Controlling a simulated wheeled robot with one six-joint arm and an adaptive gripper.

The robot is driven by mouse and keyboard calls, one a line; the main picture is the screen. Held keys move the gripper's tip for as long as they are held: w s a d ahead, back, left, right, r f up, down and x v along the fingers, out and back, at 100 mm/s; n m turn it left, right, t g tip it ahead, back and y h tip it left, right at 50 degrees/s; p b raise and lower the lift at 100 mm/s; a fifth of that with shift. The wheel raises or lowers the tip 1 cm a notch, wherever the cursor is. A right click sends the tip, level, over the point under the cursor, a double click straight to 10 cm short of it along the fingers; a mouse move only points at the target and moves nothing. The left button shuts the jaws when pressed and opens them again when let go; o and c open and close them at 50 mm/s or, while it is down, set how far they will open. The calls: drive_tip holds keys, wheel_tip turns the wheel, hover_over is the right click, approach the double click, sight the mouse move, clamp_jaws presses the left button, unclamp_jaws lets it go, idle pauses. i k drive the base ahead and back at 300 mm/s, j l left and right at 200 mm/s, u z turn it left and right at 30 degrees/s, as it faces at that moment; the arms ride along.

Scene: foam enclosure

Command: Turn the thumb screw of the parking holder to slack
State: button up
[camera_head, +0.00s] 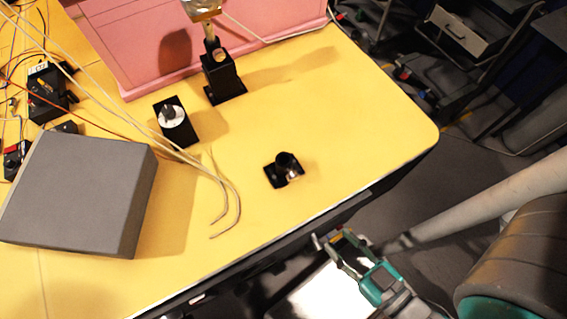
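A small black holder (285,168) with a square base and a short round tube stands on the yellow table near its front edge. A light patch shows on its lower side; I cannot tell whether it is a thumb screw. Farther back, a taller black holder (223,82) bears an upright post with a shiny gold top (202,8). Left of it is a black block (176,122) with a white disc and a dark knob. I cannot tell which is the parking holder. My gripper (333,238) is open and empty, beyond the table's front edge, apart from all of them.
A grey box (78,190) stands on the left of the yellow table (330,110). Loose pale cables (190,160) run from the upper left to the table's middle. A pink foam wall (150,45) closes the back. The table's right part is clear.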

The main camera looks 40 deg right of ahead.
sight(292, 176)
drive_tip(key=l+u, duration=0.15)
drive_tip(key=k+l+u, duration=0.1)
drive_tip(key=l, duration=0.2)
drive_tip(key=l+z, duration=0.15)
drive_tip(key=k+l+z, duration=0.2)
drive_tip(key=l, duration=0.15)
drive_tip(key=l+u, duration=0.35)
drive_tip(key=k+l+u, duration=0.1)
drive_tip(key=u, duration=0.25)
drive_tip(key=k+l+u, duration=0.1)
drive_tip(key=l+u, duration=0.2)
drive_tip(key=i+u, duration=0.1)
drive_tip(key=k, duration=0.1)
